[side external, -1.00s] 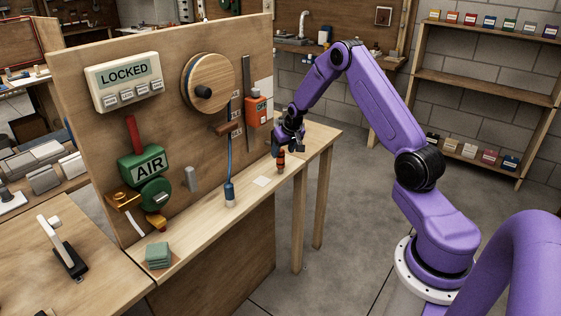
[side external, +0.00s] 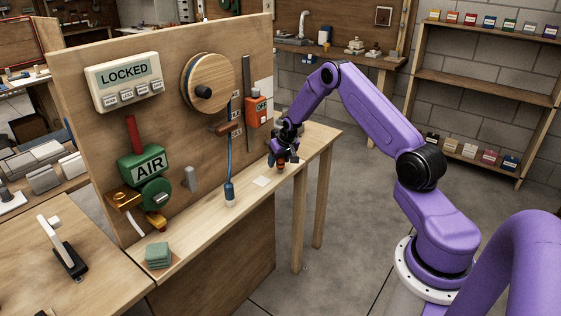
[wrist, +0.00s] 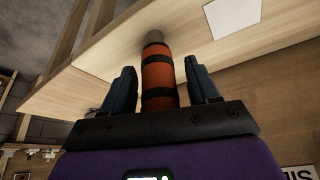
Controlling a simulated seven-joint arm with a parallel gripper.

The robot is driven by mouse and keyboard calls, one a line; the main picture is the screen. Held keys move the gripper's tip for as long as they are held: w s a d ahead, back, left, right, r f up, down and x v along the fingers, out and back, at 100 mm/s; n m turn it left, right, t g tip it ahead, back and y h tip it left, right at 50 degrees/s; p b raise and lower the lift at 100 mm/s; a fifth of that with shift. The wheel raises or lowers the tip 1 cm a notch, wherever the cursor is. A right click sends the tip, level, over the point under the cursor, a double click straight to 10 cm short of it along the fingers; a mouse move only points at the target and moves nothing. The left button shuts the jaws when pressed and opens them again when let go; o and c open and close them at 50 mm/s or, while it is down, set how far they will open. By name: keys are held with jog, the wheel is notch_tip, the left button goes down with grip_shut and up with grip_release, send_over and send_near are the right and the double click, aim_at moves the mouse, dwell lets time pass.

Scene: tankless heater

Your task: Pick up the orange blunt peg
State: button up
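The orange blunt peg (side external: 281,165) stands upright on the narrow wooden bench ledge, right of the white card. In the wrist view the peg (wrist: 157,75) is orange with black bands and a grey end, and lies between the two fingers. My gripper (side external: 283,160) is lowered over the peg from above. In the wrist view my gripper (wrist: 160,88) is open, with a dark blue finger on each side and visible gaps between fingers and peg. The peg's upper part is hidden by the gripper in the side view.
A white card (side external: 261,181) lies on the ledge left of the peg. A blue-handled tool (side external: 229,190) stands farther left. The upright wooden panel (side external: 130,65) with an orange box (side external: 257,110) rises behind. The ledge (side external: 312,150) is clear to the right.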

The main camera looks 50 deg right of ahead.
grip_shut()
jog(key=shift+r, duration=0.1)
jog(key=shift+r, duration=0.5)
notch_tip(320, 180, up, 2)
jog(key=shift+r, duration=0.15)
jog(key=s+a+r, duration=0.6)
jog(key=s+r, duration=0.3)
jog(key=s, duration=0.3)
jog(key=shift+s+r, duration=0.25)
jog(key=shift+s, duration=0.1)
